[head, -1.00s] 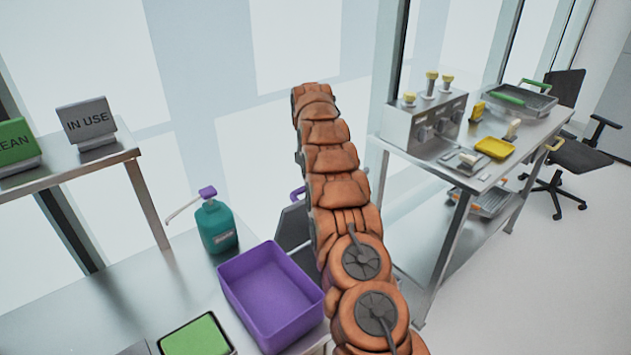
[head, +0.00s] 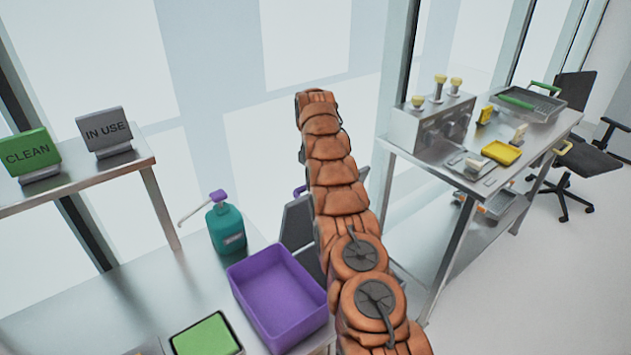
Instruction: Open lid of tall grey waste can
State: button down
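A dark grey panel (head: 298,226) shows just left of my arm, behind the purple bin. It may be part of the tall grey waste can, but my arm hides most of it and I cannot tell whether a lid is open. A small purple piece (head: 299,191) sits at its upper edge, partly behind my arm. My orange-brown arm rises through the middle of the view. My gripper is not visible, so its state and its distance from the can do not show.
A purple bin (head: 236,284), a teal pump bottle (head: 226,236) and a green-topped tray (head: 236,348) are on the metal bench at lower left. CLEAN (head: 27,153) and IN USE (head: 104,129) signs stand on a shelf.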

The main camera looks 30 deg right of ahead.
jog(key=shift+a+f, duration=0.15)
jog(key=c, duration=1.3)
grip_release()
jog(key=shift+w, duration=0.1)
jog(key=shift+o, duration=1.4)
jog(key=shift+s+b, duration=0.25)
jog(key=shift+b, duration=0.15)
